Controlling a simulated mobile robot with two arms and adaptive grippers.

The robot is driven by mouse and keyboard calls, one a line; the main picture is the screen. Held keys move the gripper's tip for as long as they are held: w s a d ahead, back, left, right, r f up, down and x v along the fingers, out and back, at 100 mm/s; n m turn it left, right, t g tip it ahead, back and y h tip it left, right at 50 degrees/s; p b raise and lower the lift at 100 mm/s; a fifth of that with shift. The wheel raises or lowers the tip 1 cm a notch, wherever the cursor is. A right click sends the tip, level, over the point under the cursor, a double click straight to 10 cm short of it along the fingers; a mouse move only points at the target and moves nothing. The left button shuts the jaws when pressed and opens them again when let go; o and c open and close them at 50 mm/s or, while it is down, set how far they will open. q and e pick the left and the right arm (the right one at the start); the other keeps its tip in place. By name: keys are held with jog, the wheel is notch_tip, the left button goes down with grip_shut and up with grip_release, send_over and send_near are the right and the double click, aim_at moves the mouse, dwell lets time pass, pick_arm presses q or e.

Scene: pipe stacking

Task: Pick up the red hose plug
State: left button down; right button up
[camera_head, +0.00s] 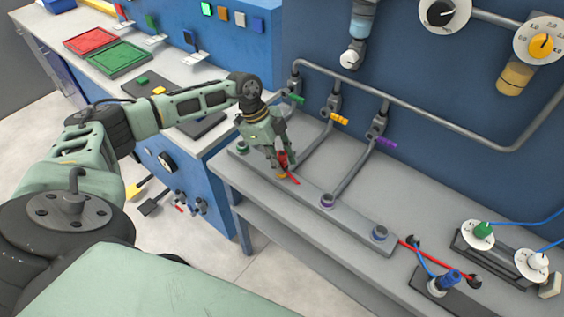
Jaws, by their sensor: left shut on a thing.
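The red hose plug (283,159) is between the fingertips of my left gripper (281,163), which is shut on it. A short red piece slants down to the right just below the plug. The plug is over the grey socket rail, by an orange-ringed socket (282,175); I cannot tell whether it touches the socket. The fingers partly hide the plug. My right gripper is not in view.
The rail (350,228) on the grey bench also has sockets at its left, middle and right. Pipes with green, orange and purple valve handles (385,142) rise behind it. A red hose (440,262) lies at the right. Red and green trays (112,58) stand on the left counter.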

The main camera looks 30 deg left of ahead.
aim_at(282, 154)
pick_arm(q)
jog(key=shift+r, duration=0.1)
dwell(0.4)
jog(key=shift+w+r, duration=0.1)
jog(key=shift+r, duration=0.5)
notch_tip(282, 154, up, 3)
jog(key=shift+d+f+b, duration=0.1)
jog(key=shift+b, duration=0.65)
jog(key=d+r+b, duration=0.2)
jog(key=d+r, duration=0.5)
jog(key=d, duration=0.4)
jog(key=shift+s+d, duration=0.25)
jog(key=shift+s, duration=0.05)
notch_tip(282, 154, up, 8)
jog(key=p, duration=0.6)
jog(key=shift+f, duration=0.1)
